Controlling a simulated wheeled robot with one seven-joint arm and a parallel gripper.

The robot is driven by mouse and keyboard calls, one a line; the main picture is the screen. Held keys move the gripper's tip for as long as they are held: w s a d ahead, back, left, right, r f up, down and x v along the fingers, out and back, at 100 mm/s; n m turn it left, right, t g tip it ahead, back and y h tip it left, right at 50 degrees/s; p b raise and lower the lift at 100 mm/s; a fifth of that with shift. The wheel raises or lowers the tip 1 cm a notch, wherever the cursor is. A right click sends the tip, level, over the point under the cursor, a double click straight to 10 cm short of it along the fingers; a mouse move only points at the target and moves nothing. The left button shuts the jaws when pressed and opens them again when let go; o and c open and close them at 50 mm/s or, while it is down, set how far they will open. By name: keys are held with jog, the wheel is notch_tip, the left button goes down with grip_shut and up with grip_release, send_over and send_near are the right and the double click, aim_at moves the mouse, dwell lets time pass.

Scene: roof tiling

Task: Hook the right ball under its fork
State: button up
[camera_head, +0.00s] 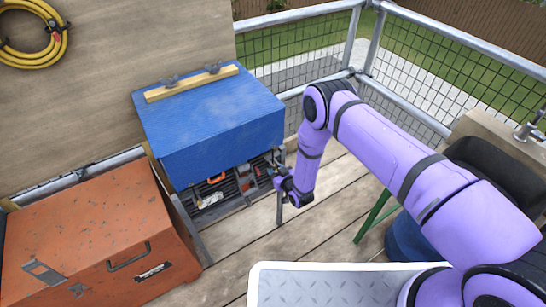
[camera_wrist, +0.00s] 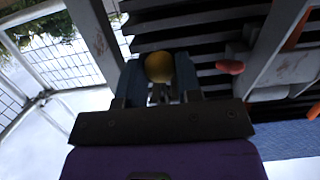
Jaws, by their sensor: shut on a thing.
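A yellow ball (camera_wrist: 159,67) sits between the fingers of my gripper (camera_wrist: 160,88) in the wrist view, and the gripper is shut on it. In the head view my gripper (camera_head: 284,184) is at the front right corner of the blue cover (camera_head: 215,115), low beside a grey upright post (camera_head: 280,207). The ball is too small to make out there. I cannot make out a fork or a cord for certain in either view.
A wooden batten (camera_head: 190,83) with two dark fittings lies on the cover. Below it is a dark slatted rack with orange and white items. An orange chest (camera_head: 95,245) stands at left.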

jog(key=shift+w+a+r, duration=0.15)
jog(key=shift+w+r, duration=0.05)
jog(key=shift+r, duration=0.2)
jog(key=shift+w+a+r, duration=0.15)
jog(key=shift+w+r, duration=0.05)
jog(key=shift+r, duration=0.2)
jog(key=o, duration=0.6)
jog(key=shift+c, duration=0.9)
jog(key=shift+s+d+f, duration=0.1)
jog(key=shift+s+d, duration=0.05)
jog(key=shift+s, duration=0.05)
jog(key=o, duration=0.3)
jog(key=shift+v, duration=0.9)
jog(key=shift+s+d+f, duration=0.2)
jog(key=shift+s+d, duration=0.3)
jog(key=shift+s, duration=0.25)
jog(key=shift+s+d+f, duration=0.2)
jog(key=shift+s+d, duration=0.35)
jog(key=shift+s, duration=0.2)
jog(key=shift+s+d+f, duration=0.25)
jog(key=shift+s+d, duration=0.25)
jog(key=shift+s, duration=0.25)
